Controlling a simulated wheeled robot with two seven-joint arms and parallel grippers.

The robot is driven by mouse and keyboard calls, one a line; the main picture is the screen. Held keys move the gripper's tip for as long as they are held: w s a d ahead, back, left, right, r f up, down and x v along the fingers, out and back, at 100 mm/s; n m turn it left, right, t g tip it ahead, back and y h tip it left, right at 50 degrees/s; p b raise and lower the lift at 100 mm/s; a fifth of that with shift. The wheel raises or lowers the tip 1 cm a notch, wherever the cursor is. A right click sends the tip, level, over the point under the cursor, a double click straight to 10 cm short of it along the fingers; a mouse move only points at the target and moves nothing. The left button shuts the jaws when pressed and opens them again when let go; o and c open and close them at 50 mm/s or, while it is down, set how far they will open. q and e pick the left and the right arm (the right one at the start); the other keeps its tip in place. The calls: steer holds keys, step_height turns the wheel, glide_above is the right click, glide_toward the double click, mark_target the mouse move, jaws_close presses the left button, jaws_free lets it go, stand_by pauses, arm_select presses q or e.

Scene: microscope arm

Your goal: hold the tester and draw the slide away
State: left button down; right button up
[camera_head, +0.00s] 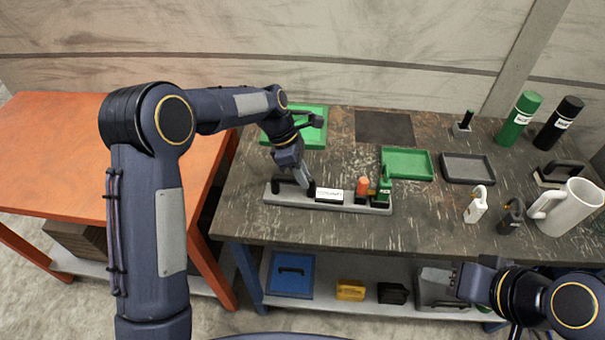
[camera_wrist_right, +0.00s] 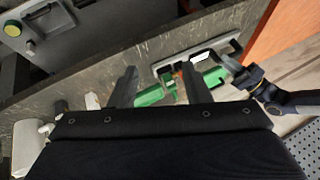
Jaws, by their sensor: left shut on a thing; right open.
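The tester is a long grey base (camera_head: 297,200) with a white label (camera_head: 330,195), lying near the table's front edge. Upright orange (camera_head: 363,186) and green (camera_head: 384,184) parts stand toward its right end. Which part is the slide I cannot tell. My left gripper (camera_head: 306,186) is shut at the black handle on the tester's left part; its fingers partly hide it. My right gripper (camera_head: 468,281) is open, low at the right in front of the table, apart from the tester. In the right wrist view its fingers (camera_wrist_right: 160,86) are spread, with the tester (camera_wrist_right: 168,66) beyond.
Behind the tester are green trays (camera_head: 407,163) and a dark grey tray (camera_head: 468,168). A white padlock-like item (camera_head: 476,205), a dark one (camera_head: 511,217) and a white mug (camera_head: 568,208) stand at right. Bottles (camera_head: 518,118) stand behind. A lower shelf holds boxes (camera_head: 291,274).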

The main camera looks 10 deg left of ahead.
steer(key=shift+w, duration=0.1)
steer(key=c, duration=0.7)
steer(key=shift+w+r+n, duration=0.15)
steer(key=shift+w+n, duration=0.05)
steer(key=shift+n, duration=0.2)
jaws_close()
steer(key=w+f+n+g+y, duration=0.3)
steer(key=w+n, duration=1.7)
steer(key=n, duration=0.4)
steer(key=shift+w+a, duration=0.2)
steer(key=shift+w, duration=0.1)
steer(key=shift+f, duration=0.1)
